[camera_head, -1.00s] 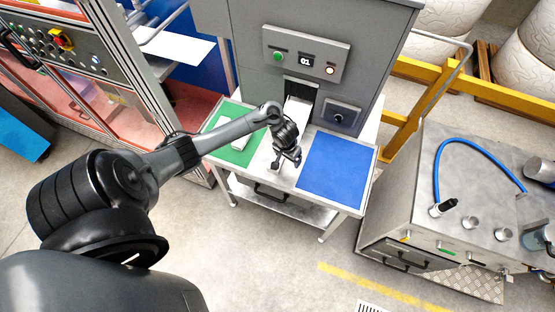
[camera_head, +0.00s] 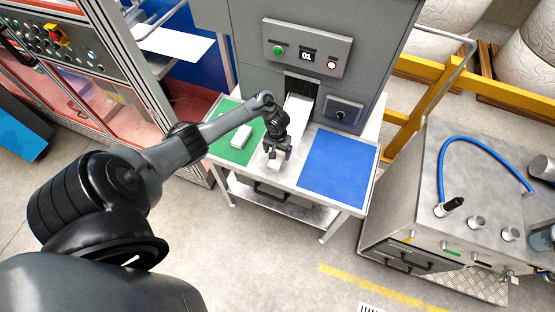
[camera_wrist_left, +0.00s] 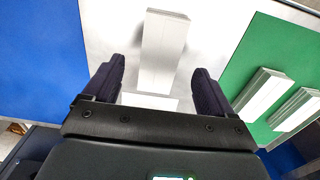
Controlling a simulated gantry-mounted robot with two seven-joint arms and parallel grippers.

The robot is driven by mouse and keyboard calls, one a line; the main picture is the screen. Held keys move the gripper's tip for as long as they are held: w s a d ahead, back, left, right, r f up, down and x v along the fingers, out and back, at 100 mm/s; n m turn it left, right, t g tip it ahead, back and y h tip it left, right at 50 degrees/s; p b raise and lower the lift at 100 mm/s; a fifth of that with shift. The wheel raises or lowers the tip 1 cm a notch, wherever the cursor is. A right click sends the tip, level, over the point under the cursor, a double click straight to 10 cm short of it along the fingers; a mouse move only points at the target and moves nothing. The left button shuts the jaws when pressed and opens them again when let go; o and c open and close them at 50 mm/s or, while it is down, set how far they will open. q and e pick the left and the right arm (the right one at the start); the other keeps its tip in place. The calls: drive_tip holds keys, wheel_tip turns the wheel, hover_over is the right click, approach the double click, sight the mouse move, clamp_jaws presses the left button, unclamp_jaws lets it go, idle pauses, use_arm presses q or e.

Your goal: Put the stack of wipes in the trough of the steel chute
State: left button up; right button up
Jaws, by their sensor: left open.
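A white block-shaped stack (camera_head: 274,162) lies on the bare steel strip of the table between the green and blue mats. It also shows in the left wrist view (camera_wrist_left: 163,50), between and beyond the fingers. My left gripper (camera_head: 278,153) is open and empty just over it; in the wrist view its two fingers (camera_wrist_left: 160,74) stand apart on either side, with gaps. The light steel chute (camera_head: 298,108) slopes from the dark opening of the grey machine towards the table, partly hidden by my wrist. My right gripper is not in view.
The green mat (camera_head: 226,147) carries white stacks; the wrist view shows two, side by side (camera_wrist_left: 265,92). The blue mat (camera_head: 338,167) is bare. The grey machine (camera_head: 255,65) rises behind the table. A steel cabinet (camera_head: 455,180) stands at the right.

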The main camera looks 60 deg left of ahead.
use_arm(q)
drive_tip(key=shift+f+b, duration=0.4)
drive_tip(key=shift+f, duration=1.45)
drive_tip(key=c, duration=1.3)
drive_tip(key=shift+o, duration=0.2)
drive_tip(key=shift+r, duration=0.1)
